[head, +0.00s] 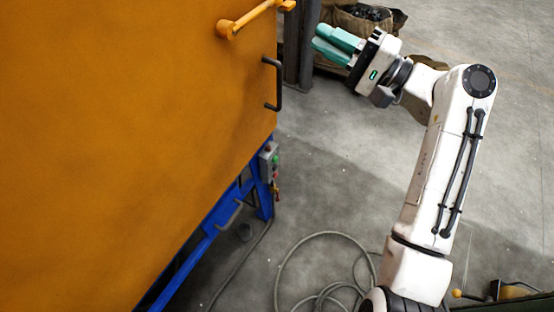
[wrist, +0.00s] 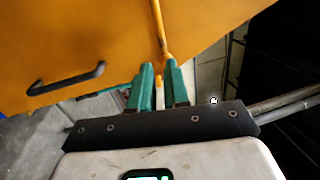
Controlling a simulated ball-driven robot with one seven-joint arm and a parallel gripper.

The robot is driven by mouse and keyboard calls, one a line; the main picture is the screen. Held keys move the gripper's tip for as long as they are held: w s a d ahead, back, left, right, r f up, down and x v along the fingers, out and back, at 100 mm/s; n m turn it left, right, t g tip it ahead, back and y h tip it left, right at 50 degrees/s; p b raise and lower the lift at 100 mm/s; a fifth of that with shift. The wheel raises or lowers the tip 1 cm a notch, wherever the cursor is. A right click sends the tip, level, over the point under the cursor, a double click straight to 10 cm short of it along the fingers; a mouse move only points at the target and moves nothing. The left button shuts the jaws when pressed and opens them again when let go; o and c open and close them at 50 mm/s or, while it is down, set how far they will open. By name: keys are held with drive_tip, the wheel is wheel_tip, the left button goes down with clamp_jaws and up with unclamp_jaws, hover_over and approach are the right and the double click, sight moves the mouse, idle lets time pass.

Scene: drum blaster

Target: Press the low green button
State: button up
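A small grey control box (head: 268,161) is mounted on the blue frame below the orange machine's near corner in the head view. A green button (head: 275,158) shows on its right-hand face, small in the picture. My gripper (head: 318,40) is well above and to the right of the box, with its teal fingers pointing left toward the machine. The control box and button cannot be made out in the wrist view.
The orange machine door (head: 130,120) fills the left side, with a black handle (head: 280,84) and an orange lever (head: 250,18) sticking out. A cable loop (head: 325,236) lies on the floor. A sack (head: 350,24) stands behind my gripper.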

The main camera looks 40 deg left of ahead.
sight(275, 159)
clamp_jaws()
idle(1.1)
wheel_tip(275, 159, down, 49)
drive_tip(key=w+m+t+h+b, duration=0.2)
drive_tip(key=m+t+h+b, duration=0.2)
drive_tip(key=m+t+b, duration=1.1)
drive_tip(key=m+b, duration=0.2)
drive_tip(key=b, duration=0.4)
drive_tip(key=shift+d+m, duration=0.3)
drive_tip(key=shift+a+b, duration=0.1)
drive_tip(key=shift+b, duration=0.2)
drive_tip(key=s+a+b, duration=0.1)
drive_tip(key=a+b, duration=0.1)
drive_tip(key=a, duration=0.6)
drive_tip(key=shift+s+a, duration=0.25)
drive_tip(key=shift+s, duration=0.1)
